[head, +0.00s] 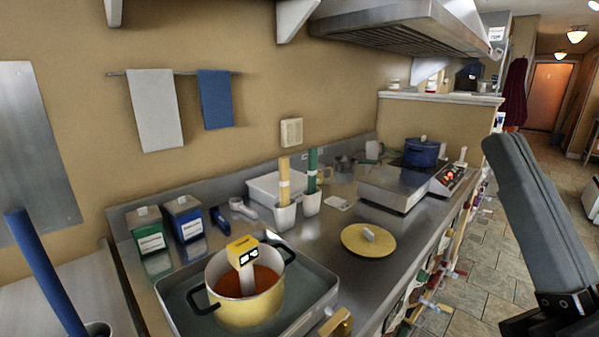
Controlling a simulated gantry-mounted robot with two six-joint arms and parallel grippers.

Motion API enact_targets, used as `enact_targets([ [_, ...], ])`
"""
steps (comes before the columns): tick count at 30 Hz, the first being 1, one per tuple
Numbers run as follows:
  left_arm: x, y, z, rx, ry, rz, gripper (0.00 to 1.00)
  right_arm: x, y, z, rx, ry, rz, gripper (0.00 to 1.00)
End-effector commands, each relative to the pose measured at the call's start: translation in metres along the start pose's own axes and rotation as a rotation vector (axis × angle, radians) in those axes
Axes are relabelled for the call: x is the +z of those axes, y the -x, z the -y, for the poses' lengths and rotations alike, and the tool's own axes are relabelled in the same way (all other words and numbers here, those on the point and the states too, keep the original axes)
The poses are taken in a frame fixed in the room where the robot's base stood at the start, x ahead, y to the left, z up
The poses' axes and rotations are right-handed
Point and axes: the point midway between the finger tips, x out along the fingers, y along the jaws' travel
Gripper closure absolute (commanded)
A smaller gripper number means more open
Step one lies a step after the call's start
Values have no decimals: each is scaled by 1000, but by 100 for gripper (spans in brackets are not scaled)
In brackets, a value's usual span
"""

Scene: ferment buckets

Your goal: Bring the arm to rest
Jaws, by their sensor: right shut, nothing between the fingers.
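My right gripper (510,145) is at the right side of the head view, pointing up and a little left, with its fingers together and nothing between them. It is close to the camera, in front of the tiled floor, clear of the counter and touching nothing that I can see. My left gripper is not in view.
A yellow pot (243,312) of red liquid, with a yellow device on its rim, stands in a grey tray (176,300). A yellow lid (368,241) lies on the steel counter (330,232). The floor (485,275) beside the counter is open.

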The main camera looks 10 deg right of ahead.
Motion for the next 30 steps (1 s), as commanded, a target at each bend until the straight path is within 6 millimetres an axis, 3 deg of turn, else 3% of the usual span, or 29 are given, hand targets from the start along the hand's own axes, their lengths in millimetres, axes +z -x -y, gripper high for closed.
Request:
enact_targets([
  [1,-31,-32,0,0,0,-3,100,-30,-32,0,1,1,0,100],
  [12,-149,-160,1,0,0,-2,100,-148,-160,-1,3,6,-1,100],
  [15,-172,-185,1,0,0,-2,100,-170,-185,-1,3,6,-1,100],
  [20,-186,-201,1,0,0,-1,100,-185,-201,-1,3,6,0,100],
  [30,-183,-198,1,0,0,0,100,-183,-198,-1,3,7,-1,100],
])
